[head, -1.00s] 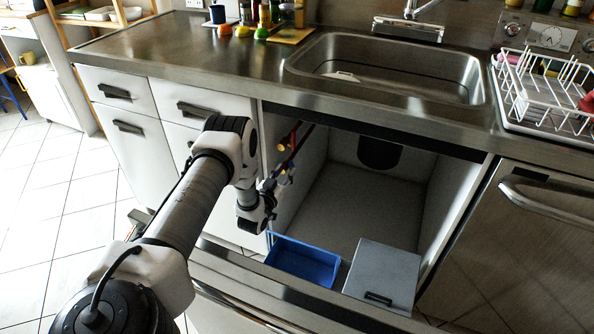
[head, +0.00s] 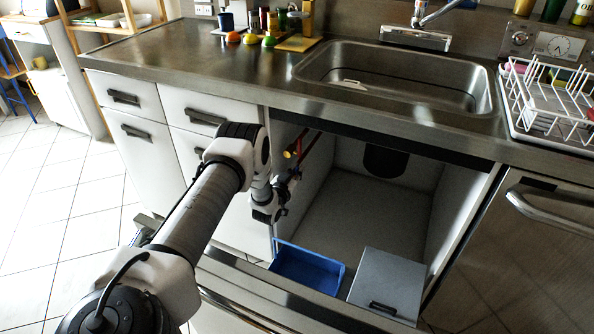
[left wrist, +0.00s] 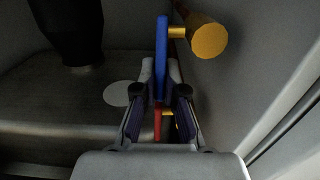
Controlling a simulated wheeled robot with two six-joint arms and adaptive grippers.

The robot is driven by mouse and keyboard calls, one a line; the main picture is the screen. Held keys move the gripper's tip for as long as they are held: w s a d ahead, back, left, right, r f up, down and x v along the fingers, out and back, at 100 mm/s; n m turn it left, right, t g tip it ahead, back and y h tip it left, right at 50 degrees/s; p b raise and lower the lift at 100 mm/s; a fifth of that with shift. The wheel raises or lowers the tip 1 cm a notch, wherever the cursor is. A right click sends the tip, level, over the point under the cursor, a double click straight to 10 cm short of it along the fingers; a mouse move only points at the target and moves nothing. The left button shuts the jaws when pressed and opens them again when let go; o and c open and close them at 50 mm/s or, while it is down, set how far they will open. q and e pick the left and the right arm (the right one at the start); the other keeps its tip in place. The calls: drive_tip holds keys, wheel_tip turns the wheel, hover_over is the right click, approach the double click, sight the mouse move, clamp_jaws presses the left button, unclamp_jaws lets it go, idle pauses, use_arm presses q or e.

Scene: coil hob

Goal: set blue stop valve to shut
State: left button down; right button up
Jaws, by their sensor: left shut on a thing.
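The blue stop valve's flat blue lever (left wrist: 161,52) stands upright in the left wrist view, between my left fingers. A brass stem joins it to a round brass body (left wrist: 208,40) on its right. My left gripper (left wrist: 160,75) is shut on the lever. In the head view the left gripper (head: 284,190) is inside the open under-sink cabinet, by its left wall, and the blue lever cannot be made out there. My right gripper is not in view.
A red and brass fitting (head: 293,152) sits just above the gripper; a red part (left wrist: 157,124) shows beyond the fingers. A blue bin (head: 307,270) and a grey box (head: 388,284) stand at the cabinet's front. The cabinet floor (head: 350,215) behind them is clear.

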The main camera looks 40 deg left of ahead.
use_arm(q)
drive_tip(key=shift+w+a+r+g+h+p, duration=0.15)
drive_tip(key=shift+w+r+g+h+p, duration=0.35)
drive_tip(key=shift+g+p, duration=0.55)
drive_tip(key=shift+w+a+f+g+h, duration=0.1)
drive_tip(key=shift+w+f+g+h, duration=0.1)
drive_tip(key=shift+g, duration=0.45)
drive_tip(key=shift+w+a+f+g+h, duration=0.1)
drive_tip(key=shift+w+g, duration=0.1)
drive_tip(key=shift+g, duration=0.4)
drive_tip(key=c, duration=1.2)
unclamp_jaws()
drive_tip(key=shift+d, duration=0.1)
drive_tip(key=shift+c, duration=0.2)
drive_tip(key=v, duration=1.2)
